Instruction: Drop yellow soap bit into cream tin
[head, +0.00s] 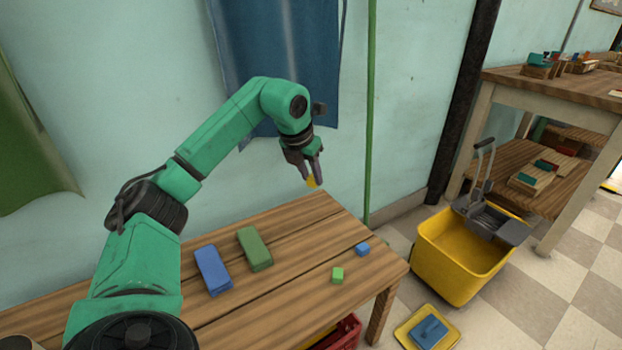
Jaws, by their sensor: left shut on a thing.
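My left gripper (311,176) is raised above the far right part of the wooden table, near the wall. It is shut on the yellow soap bit (312,183), which shows as a small yellow patch between the fingertips. The bit is held clear of the table top. I cannot make out a cream tin for certain in the head view. My right gripper is not in view.
A yellow mop bucket (450,265) stands on the floor at right. A red crate (345,335) is below the table.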

